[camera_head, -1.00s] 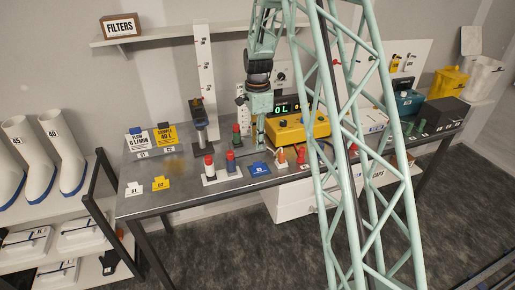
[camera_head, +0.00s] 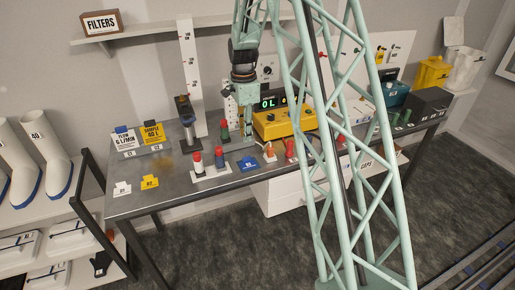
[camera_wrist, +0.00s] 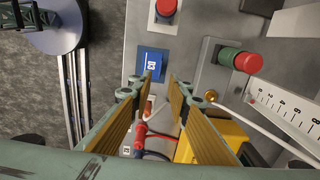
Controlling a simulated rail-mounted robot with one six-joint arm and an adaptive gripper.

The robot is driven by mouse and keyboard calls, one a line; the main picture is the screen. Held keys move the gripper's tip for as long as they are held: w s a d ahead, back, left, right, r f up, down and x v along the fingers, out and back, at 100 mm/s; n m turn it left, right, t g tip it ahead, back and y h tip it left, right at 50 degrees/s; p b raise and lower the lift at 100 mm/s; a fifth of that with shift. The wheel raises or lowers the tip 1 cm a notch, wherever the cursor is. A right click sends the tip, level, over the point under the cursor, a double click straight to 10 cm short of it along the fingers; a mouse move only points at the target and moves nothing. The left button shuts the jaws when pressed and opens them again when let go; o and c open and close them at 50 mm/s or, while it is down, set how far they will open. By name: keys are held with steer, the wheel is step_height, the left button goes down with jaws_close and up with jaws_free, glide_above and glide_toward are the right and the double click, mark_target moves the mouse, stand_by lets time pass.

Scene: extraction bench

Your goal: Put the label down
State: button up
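A blue label (camera_head: 248,163) with white marking lies on the bench, right of a white holder with red- and blue-topped pieces. It also shows in the wrist view (camera_wrist: 151,63), beyond my fingertips. My gripper (camera_head: 248,135) points down above and behind the label. In the wrist view my gripper (camera_wrist: 155,88) has its two yellow-padded fingers apart, with nothing held between them. A white label (camera_head: 122,189) and a yellow label (camera_head: 150,181) lie near the bench's front left.
A yellow instrument (camera_head: 285,122) with a green display stands right of my gripper. A dark device (camera_head: 187,115) stands left of it. Red-topped pieces (camera_wrist: 247,62) and cables (camera_wrist: 150,133) lie close by. Bare bench (camera_head: 185,186) lies front left.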

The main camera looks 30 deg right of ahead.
steer(key=s+a+r+n+t, duration=0.1)
steer(key=s+a+r+n, duration=0.5)
steer(key=s+r, duration=0.55)
steer(key=s+a+r+n+t, duration=0.1)
steer(key=s+a+r+n, duration=0.3)
steer(key=s+a+r, duration=0.75)
steer(key=s+a+r+n, duration=0.1)
steer(key=s+r+n, duration=0.1)
steer(key=s, duration=0.7)
steer(key=s+a+r+n+t, duration=0.1)
steer(key=s+n, duration=0.3)
steer(key=s, duration=0.5)
steer(key=s+a+r+n, duration=0.2)
steer(key=s+r+n, duration=0.1)
steer(key=s, duration=0.6)
steer(key=shift+r+n+t, duration=0.4)
steer(key=shift+r, duration=0.2)
steer(key=shift+a, duration=0.2)
